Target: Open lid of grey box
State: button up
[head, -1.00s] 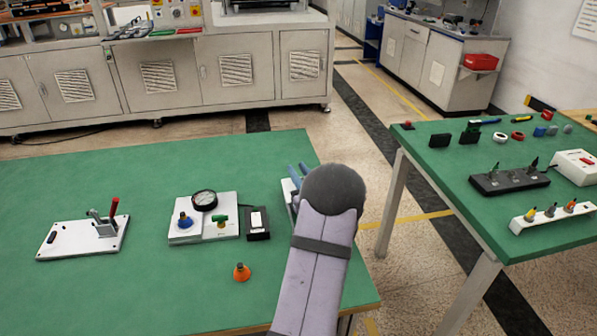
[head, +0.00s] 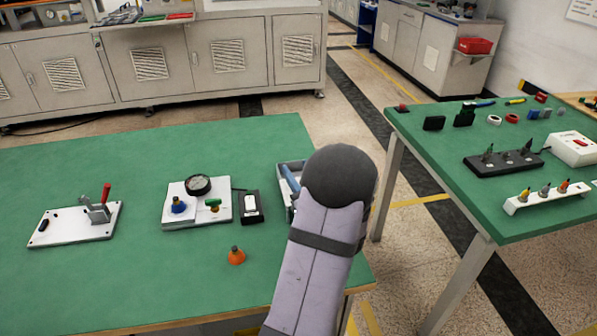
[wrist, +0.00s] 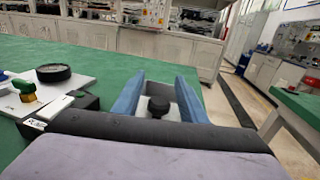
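The grey box (head: 288,207) stands at the right end of the green table, mostly hidden behind my arm in the head view. In the wrist view its pale grey top (wrist: 146,129) shows between my fingers, with a black round knob (wrist: 158,106) on it. My gripper (wrist: 160,76) has two blue fingers, spread apart, one on each side of the knob. A gap shows between the knob and each finger. In the head view only part of the gripper (head: 290,177) shows at the box, beside my dark wrist.
A second green table (head: 440,170) stands right, across an aisle. The table's front is mostly clear.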

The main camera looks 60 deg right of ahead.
jog(key=shift+s, duration=0.1)
jog(key=shift+b+v, duration=0.45)
jog(key=shift+v, duration=3.15)
